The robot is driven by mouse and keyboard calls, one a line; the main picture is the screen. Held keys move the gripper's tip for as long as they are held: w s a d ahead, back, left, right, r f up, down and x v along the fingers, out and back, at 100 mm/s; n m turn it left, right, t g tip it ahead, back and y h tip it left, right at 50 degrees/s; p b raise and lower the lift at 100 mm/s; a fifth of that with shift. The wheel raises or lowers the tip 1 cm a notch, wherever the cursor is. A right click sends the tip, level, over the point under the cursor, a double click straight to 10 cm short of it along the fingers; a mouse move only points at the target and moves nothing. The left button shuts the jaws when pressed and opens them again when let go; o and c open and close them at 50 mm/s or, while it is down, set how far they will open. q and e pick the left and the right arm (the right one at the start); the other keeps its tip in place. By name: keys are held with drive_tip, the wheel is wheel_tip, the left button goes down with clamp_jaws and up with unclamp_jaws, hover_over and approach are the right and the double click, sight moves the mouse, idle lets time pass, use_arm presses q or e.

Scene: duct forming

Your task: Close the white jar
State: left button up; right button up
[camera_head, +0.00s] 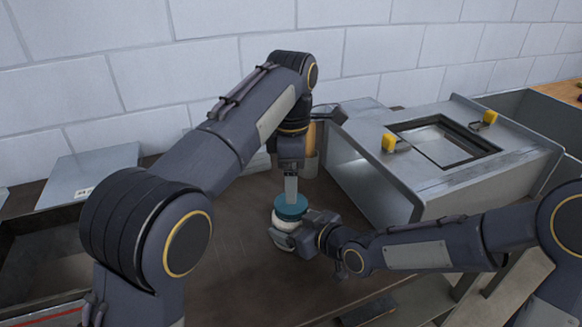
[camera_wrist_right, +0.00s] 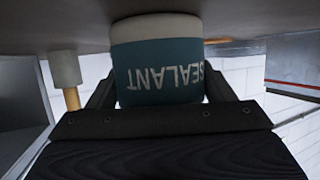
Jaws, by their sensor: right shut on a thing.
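The white jar (camera_head: 281,224) stands on the brown worktop with a teal lid (camera_head: 291,207) at its top. In the right wrist view, which is upside down, the jar (camera_wrist_right: 158,82) shows a teal band reading "SEALANT" and a white part against the worktop. My right gripper (camera_head: 292,237) is shut on the jar's body from the right; its fingers lie on both sides of the jar. My left gripper (camera_head: 290,190) points straight down at the lid, with its fingertips at the lid's top. Whether its fingers grip the lid is hidden.
A grey sheet-metal duct (camera_head: 470,175) with a framed opening and yellow clamps (camera_head: 388,142) stands to the right. A metal box (camera_head: 85,176) sits at the left. The worktop around the jar is mostly clear.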

sight(291, 222)
use_arm(q)
drive_tip(key=shift+f, duration=3.15)
drive_tip(key=c, duration=1)
drive_tip(key=m, duration=1)
drive_tip(key=shift+m, duration=0.3)
drive_tip(key=m, duration=0.9)
